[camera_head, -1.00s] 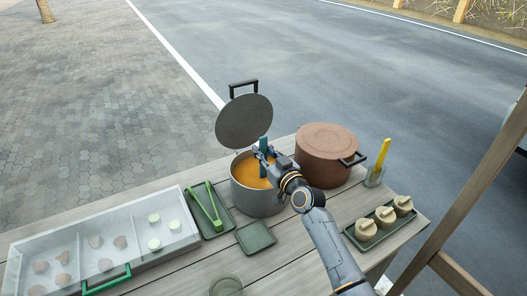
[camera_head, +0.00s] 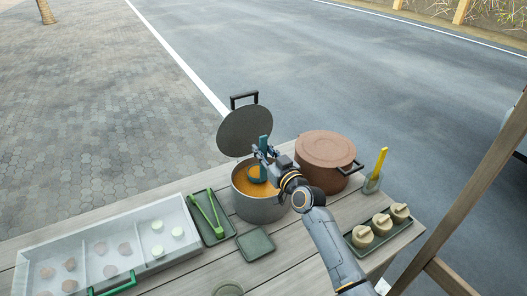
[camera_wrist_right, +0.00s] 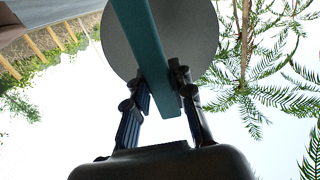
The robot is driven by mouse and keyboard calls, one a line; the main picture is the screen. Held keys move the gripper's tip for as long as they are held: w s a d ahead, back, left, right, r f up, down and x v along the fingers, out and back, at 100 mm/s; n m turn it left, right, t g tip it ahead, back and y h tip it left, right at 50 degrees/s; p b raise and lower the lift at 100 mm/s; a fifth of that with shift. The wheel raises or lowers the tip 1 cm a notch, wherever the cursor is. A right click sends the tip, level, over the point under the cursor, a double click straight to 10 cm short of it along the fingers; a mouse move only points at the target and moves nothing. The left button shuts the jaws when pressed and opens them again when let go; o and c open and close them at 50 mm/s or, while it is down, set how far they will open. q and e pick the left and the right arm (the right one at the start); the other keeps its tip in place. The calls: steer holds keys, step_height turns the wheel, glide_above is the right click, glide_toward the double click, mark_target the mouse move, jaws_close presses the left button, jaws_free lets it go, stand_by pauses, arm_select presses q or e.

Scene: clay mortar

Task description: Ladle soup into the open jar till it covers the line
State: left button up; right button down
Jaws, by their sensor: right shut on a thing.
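A grey pot (camera_head: 258,210) with orange soup (camera_head: 243,184) stands on the table, its dark round lid (camera_head: 244,130) tilted up behind it. My right gripper (camera_head: 264,152) is above the pot, shut on the handle of a teal ladle (camera_head: 257,174). The ladle's bowl shows inside the pot, close to the soup, with orange in it. In the right wrist view the ladle handle (camera_wrist_right: 147,45) passes between the fingers (camera_wrist_right: 160,95). A round greenish thing (camera_head: 227,287) is cut off at the bottom edge; I cannot tell whether it is the open jar. My left gripper is out of view.
A brown lidded pot (camera_head: 323,168) stands right of the soup pot. A yellow-handled tool (camera_head: 376,165) rests in a holder. Left are green tongs (camera_head: 206,212) on a tray and a divided bin (camera_head: 70,246). A green square mat (camera_head: 255,244) lies in front.

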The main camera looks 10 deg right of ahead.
mark_target(263, 136)
steer(key=shift+r+p, duration=2.8)
steer(key=shift+r, duration=0.65)
steer(key=shift+w+f, duration=0.1)
